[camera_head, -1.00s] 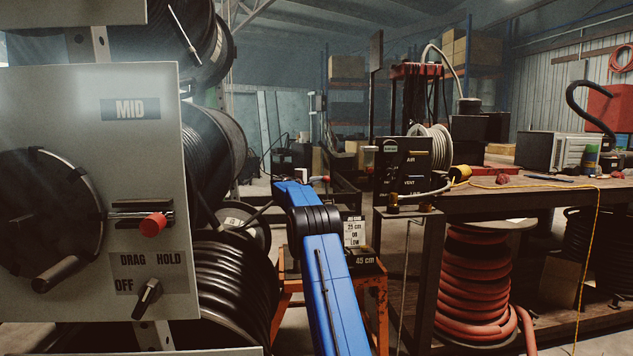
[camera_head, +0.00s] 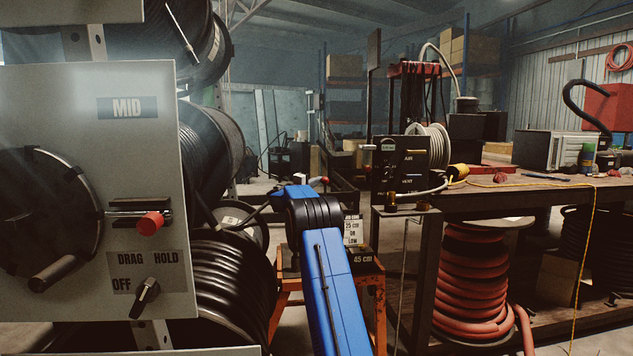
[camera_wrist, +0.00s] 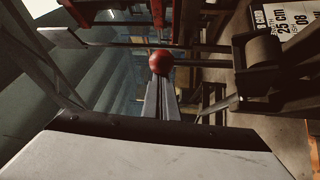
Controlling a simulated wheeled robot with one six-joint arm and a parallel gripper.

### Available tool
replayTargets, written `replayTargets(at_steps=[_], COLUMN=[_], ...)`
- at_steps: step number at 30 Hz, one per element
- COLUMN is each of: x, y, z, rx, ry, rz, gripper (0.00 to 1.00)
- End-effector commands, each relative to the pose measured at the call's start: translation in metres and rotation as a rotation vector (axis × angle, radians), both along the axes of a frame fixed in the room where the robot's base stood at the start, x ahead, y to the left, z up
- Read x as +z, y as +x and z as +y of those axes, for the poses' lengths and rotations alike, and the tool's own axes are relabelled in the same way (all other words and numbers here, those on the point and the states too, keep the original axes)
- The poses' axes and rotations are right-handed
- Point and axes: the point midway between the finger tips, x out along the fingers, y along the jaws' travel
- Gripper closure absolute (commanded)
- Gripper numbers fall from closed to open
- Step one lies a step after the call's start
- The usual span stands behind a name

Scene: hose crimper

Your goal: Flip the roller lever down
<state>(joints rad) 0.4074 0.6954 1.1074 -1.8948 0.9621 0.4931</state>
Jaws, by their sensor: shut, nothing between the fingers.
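In the wrist view a lever ends in a round red knob (camera_wrist: 160,62), just beyond the tips of my gripper (camera_wrist: 159,84). My gripper's two grey fingers lie side by side, shut and empty, pointing at the knob. Whether they touch it I cannot tell. A brown roller (camera_wrist: 263,50) on a dark bracket is at the right of that view. In the head view a small red knob (camera_head: 325,181) shows just past the end of my blue arm, which hides my gripper there.
A grey reel panel (camera_head: 100,180) and black hose reels (camera_head: 232,285) are close on the left. A workbench (camera_head: 500,200) with a red hose reel below (camera_head: 470,280) is on the right.

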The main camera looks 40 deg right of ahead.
Motion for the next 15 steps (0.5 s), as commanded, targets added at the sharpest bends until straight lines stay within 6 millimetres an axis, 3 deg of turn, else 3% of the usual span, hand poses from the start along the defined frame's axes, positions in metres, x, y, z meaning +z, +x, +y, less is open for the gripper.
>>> replayTargets(at_steps=[15], x=[-0.027], y=[-0.039], z=[0.024], rx=[0.001], ry=[-0.187], rz=[-0.303], gripper=[1.00])
